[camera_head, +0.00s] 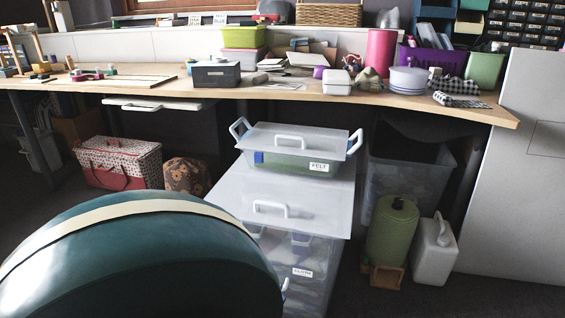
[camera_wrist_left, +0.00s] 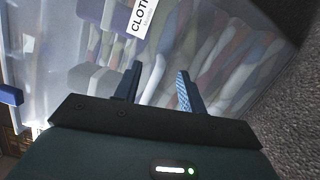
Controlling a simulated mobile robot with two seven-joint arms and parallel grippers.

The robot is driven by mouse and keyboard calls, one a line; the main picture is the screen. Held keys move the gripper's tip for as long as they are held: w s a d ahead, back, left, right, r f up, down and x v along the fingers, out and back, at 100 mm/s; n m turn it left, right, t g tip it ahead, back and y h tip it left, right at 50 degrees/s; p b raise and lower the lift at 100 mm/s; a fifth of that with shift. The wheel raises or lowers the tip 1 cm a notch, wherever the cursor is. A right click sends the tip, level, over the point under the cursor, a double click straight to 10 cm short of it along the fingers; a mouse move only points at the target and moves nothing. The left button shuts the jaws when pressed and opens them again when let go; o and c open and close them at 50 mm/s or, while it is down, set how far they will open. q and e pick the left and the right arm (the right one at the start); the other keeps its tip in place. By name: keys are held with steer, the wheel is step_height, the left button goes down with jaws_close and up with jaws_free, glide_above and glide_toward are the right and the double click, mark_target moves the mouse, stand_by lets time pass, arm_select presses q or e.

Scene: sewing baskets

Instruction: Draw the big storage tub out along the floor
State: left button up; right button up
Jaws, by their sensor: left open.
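The big storage tub (camera_head: 318,262) is clear plastic, with folded cloth inside and a white label reading "CLOTH". It stands on the floor, and its pale lid (camera_head: 235,190) has a handle. My teal arm hides its lower left side in the head view. A smaller clear tub labelled "FELT" (camera_head: 300,165) sits on the back of that lid. In the left wrist view my left gripper (camera_wrist_left: 158,88) is open and empty, its two dark fingers pointing at the clear wall of the big tub (camera_wrist_left: 215,55). I cannot tell whether they touch it. My right gripper is not in view.
A wooden worktop (camera_head: 330,92) crosses above the tubs. A green canister (camera_head: 391,232) and a white jug (camera_head: 435,252) stand to the right, before another clear bin (camera_head: 408,178). A red-and-white basket (camera_head: 118,165) and a patterned pouf (camera_head: 186,176) stand to the left.

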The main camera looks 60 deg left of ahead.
arm_select(q)
steer(key=p+v, duration=0.1)
steer(key=v, duration=0.8)
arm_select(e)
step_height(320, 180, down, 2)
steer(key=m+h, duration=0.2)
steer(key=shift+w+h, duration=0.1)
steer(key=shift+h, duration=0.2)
